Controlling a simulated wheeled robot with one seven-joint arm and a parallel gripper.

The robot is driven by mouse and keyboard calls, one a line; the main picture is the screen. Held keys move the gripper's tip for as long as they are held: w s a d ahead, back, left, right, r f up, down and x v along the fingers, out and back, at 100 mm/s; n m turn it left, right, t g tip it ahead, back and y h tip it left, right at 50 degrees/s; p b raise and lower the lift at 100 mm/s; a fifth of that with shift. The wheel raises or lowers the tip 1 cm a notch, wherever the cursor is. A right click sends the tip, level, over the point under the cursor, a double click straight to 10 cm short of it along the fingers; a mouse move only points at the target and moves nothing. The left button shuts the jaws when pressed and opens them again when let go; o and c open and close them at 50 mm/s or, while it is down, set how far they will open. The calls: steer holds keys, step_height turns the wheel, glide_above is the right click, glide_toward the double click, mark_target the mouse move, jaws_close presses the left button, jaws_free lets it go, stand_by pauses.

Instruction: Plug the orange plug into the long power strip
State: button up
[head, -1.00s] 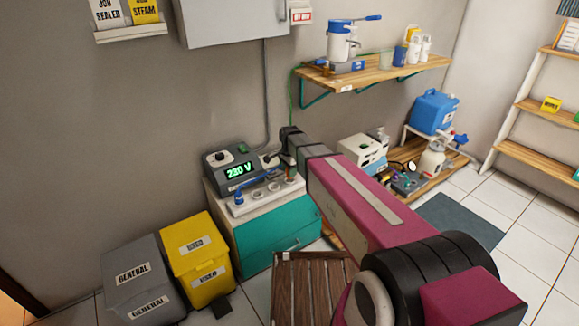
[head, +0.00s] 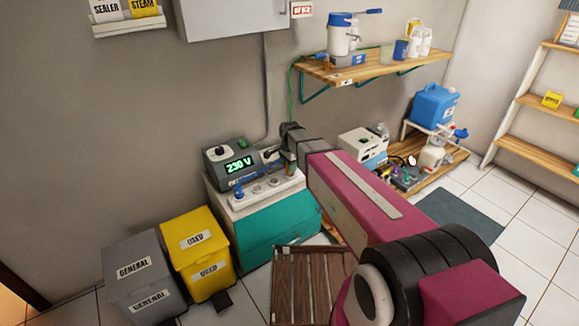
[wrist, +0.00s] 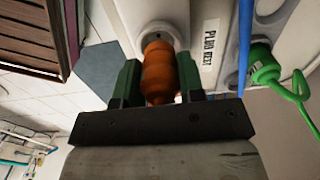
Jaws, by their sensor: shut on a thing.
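The orange plug (wrist: 158,72) is upright in the wrist view, between the two green fingers of my gripper (wrist: 158,88), which is shut on it. Its far end meets or lies just in front of a round socket (wrist: 160,29) in a white surface; I cannot tell whether it is inserted. A "PLUG TEST" label (wrist: 210,45) is beside that socket. In the head view my gripper (head: 290,163) is over the right end of the long white power strip (head: 259,191), partly hiding it. A blue plug (head: 239,191) is at the strip's left end.
A grey voltage box (head: 232,160) with a lit green display stands behind the strip on the teal cabinet (head: 275,230). A green plug (wrist: 262,66) with its cable and a blue cable (wrist: 244,45) are close on the right in the wrist view. Yellow and grey bins stand left.

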steer(key=shift+f, duration=0.95)
stand_by(0.5)
steer(key=o, duration=1)
steer(key=shift+o, duration=0.2)
step_height(320, 180, up, 10)
steer(key=shift+r, duration=0.25)
steer(key=shift+d+r, duration=0.1)
steer(key=s+d+f+n, duration=0.3)
steer(key=s+d+n, duration=0.2)
steer(key=s+d, duration=0.4)
steer(key=s+d+f+n, duration=0.4)
steer(key=s+d+n, duration=0.2)
steer(key=s+d, duration=0.3)
steer(key=shift+s+d, duration=0.3)
steer(key=shift+d, duration=0.15)
